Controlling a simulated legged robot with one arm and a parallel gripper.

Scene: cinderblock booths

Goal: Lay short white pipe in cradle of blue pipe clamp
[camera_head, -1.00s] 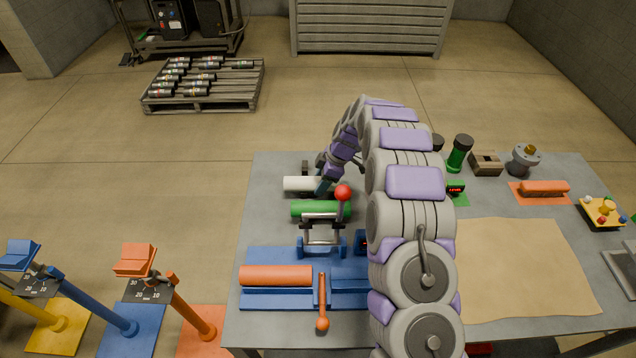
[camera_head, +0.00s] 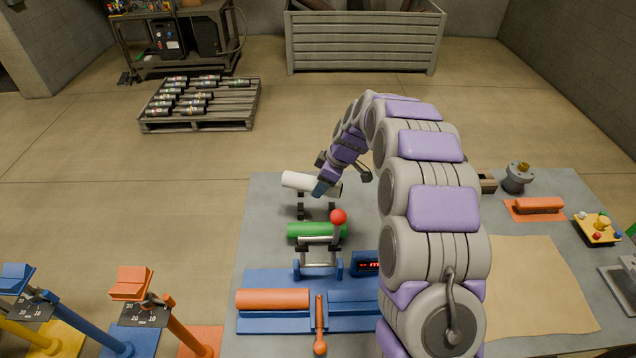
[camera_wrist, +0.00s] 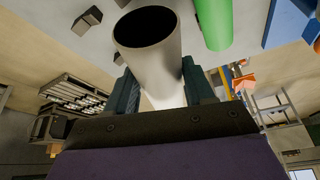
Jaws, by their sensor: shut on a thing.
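My gripper (camera_head: 320,188) is shut on the short white pipe (camera_head: 298,181) and holds it, slightly tilted, above a pair of dark supports. In the wrist view the pipe (camera_wrist: 160,58) sits between both fingers, its open end facing the camera. The blue pipe clamp (camera_head: 262,322) lies nearer on the table, with an orange pipe (camera_head: 272,299) in its left part. The right part of its blue trough (camera_head: 352,302) looks empty, partly hidden by my arm.
A tan mat (camera_head: 535,285) and an orange part (camera_head: 538,205) are on the right. Orange and blue posts stand left of the table.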

